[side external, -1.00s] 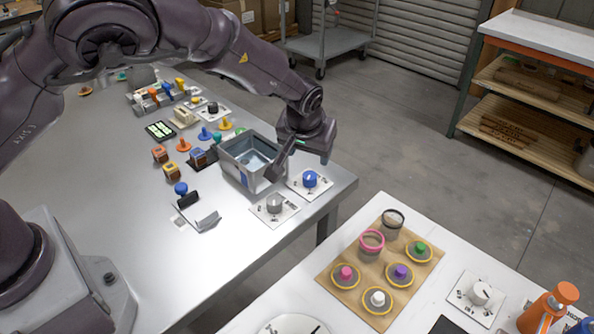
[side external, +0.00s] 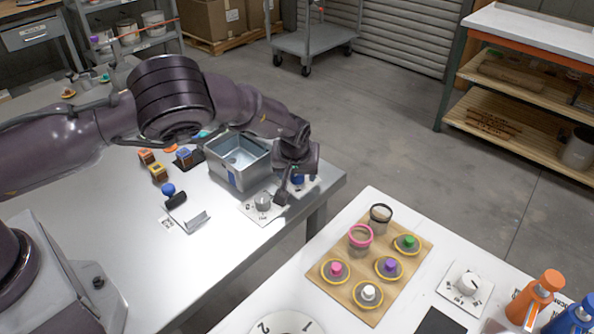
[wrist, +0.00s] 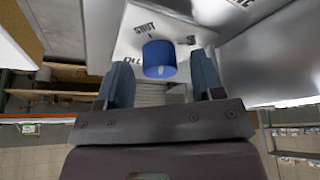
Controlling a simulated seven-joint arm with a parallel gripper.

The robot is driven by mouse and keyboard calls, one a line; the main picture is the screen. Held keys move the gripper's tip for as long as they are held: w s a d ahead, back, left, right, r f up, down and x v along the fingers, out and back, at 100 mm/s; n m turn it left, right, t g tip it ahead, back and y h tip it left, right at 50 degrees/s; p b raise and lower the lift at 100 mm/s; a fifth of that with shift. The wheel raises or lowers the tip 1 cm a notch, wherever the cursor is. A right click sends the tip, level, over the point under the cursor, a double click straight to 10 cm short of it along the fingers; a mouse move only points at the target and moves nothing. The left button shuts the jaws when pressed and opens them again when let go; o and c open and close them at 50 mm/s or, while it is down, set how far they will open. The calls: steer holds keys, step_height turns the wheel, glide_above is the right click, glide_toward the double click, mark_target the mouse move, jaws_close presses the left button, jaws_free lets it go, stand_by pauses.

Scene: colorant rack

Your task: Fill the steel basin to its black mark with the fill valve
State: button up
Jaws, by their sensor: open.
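The steel basin (side external: 256,172) stands open-topped near the right end of the metal table. Its inside looks bluish; I cannot make out the black mark or a water level. A blue valve knob (side external: 298,179) on a white plate is beside it, partly hidden by my gripper (side external: 284,195). In the wrist view the blue knob (wrist: 159,60) sits between my two open fingers (wrist: 162,72), with "SHUT" printed on its plate; I cannot tell whether they touch it. A grey knob (side external: 262,201) on another white plate is left of my gripper.
A blue-topped stamp (side external: 168,189) and a small metal stand (side external: 197,219) lie left of the basin. Across a gap, a white table (side external: 300,270) holds a brown board (side external: 345,290) with colored knobs and cups, a white knob plate (side external: 467,284) and bottles.

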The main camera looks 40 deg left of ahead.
steer(key=shift+f, duration=0.2)
steer(key=shift+c, duration=0.2)
steer(key=c, duration=0.9)
steer(key=shift+w+n+g+y, duration=0.1)
steer(key=shift+n+g+y, duration=0.2)
steer(key=shift+n, duration=0.75)
steer(key=shift+w+n+g+y, duration=0.1)
steer(key=shift+n+g, duration=0.3)
steer(key=shift+n, duration=0.65)
steer(key=o, duration=0.9)
steer(key=shift+o, duration=0.2)
steer(key=shift+d+r, duration=0.1)
steer(key=shift+r, duration=0.05)
